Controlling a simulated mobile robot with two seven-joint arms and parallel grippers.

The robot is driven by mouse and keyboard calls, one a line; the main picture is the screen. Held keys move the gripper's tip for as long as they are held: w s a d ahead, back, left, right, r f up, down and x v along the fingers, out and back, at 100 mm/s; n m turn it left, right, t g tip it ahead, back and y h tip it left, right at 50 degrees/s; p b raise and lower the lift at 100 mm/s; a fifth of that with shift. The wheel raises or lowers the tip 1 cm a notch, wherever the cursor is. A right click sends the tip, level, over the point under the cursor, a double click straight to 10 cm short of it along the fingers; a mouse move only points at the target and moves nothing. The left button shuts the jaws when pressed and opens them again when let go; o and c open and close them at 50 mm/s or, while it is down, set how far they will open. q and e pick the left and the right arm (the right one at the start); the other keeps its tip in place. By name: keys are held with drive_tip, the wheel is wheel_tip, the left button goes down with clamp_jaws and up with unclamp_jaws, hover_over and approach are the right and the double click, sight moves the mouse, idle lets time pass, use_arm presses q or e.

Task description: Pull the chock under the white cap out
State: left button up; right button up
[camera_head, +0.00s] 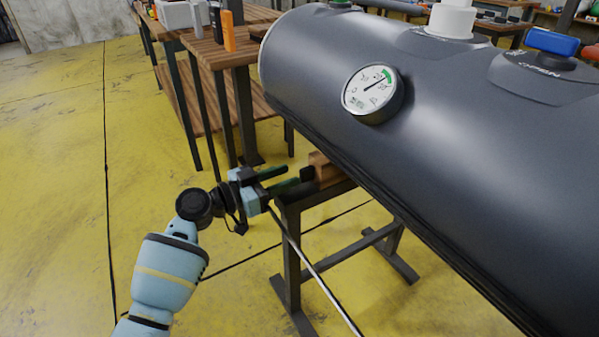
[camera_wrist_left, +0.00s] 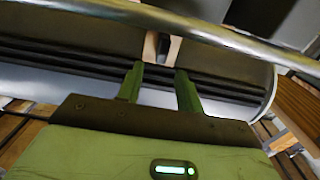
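The wooden chock (camera_head: 325,170) sits on a dark metal stand under the large dark grey tube (camera_head: 330,70). The white cap (camera_head: 451,20) is on top of that tube. My left gripper (camera_head: 293,177) is just left of the chock, its fingers pointing at it. In the left wrist view, the two green fingers (camera_wrist_left: 160,82) stand apart with nothing between them. A pale wooden piece of the chock (camera_wrist_left: 150,48) with a dark part beside it shows beyond the fingertips; contact is not visible. My right gripper is in neither view.
A round gauge (camera_head: 371,93) is on the tube's side, and a blue cap (camera_head: 552,42) is farther right. The dark stand (camera_head: 291,255) is below the gripper. A thin pale rod (camera_head: 315,275) slants across the floor view. A wooden table (camera_head: 232,53) stands behind; yellow floor is clear at left.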

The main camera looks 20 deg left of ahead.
sight(300, 171)
use_arm(q)
drive_tip(key=shift+x, duration=2.2)
clamp_jaws()
